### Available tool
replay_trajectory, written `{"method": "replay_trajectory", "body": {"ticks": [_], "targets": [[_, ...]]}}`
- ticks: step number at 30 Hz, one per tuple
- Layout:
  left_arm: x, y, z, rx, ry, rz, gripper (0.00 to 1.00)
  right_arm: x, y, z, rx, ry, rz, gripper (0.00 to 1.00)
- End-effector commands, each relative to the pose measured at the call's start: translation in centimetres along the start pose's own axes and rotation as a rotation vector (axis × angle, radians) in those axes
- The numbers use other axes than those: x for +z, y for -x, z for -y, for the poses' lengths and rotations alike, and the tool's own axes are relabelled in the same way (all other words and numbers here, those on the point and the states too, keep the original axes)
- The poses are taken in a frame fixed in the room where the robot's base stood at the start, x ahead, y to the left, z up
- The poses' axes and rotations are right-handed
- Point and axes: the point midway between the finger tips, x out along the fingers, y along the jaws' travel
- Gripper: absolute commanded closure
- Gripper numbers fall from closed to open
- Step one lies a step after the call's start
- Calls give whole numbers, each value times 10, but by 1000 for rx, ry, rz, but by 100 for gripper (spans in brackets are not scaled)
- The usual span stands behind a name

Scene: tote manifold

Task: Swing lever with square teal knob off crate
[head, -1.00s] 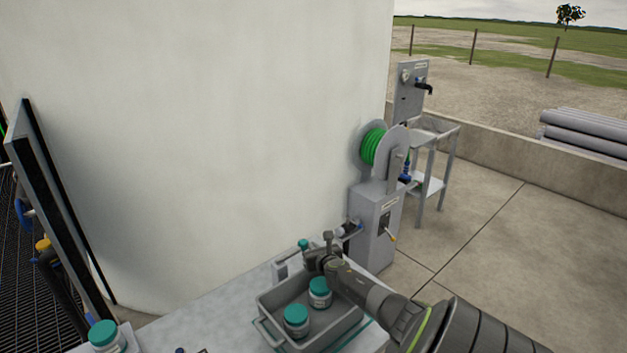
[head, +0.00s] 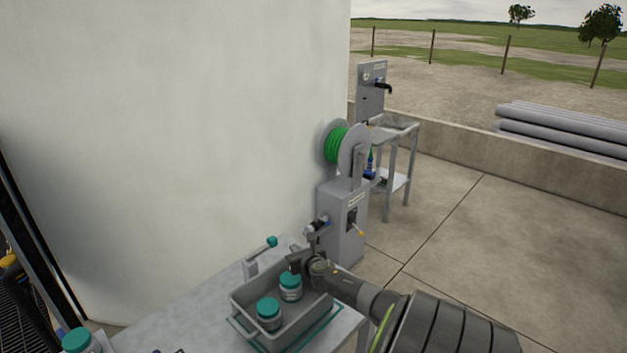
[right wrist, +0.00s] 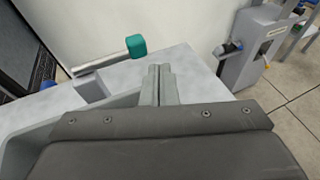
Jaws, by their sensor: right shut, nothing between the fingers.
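The lever's square teal knob (head: 272,241) sits at the end of a light grey bar (head: 257,252) behind the crate. In the right wrist view the knob (right wrist: 136,46) is up and left of my fingertips, with a gap showing in the picture. The bar runs left from the knob to a grey block (right wrist: 90,88). The grey crate (head: 238,300) stands on the table; its rim is at lower left in the wrist view. My right gripper (head: 292,261) is shut and empty near the crate's back edge; its fingers (right wrist: 160,72) are together. My left gripper is out of view.
Two teal-lidded jars (head: 268,313) (head: 290,286) stand in the crate. Another teal-lidded jar (head: 78,340) is at lower left. A grey cabinet with a green hose reel (head: 338,145) stands beyond the table. A large pale wall (head: 170,120) rises behind the table.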

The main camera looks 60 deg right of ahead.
Motion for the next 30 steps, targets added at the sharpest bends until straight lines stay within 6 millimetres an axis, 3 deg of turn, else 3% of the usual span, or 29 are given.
{"method": "replay_trajectory", "body": {"ticks": [5,9,15,30], "targets": [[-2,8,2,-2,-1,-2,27,1,27,10,0,2,-3,100],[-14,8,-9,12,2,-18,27,0,46,17,0,1,-3,100],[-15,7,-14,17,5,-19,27,0,64,23,0,0,-1,100],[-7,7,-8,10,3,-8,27,0,71,25,-1,-1,-2,100]]}}
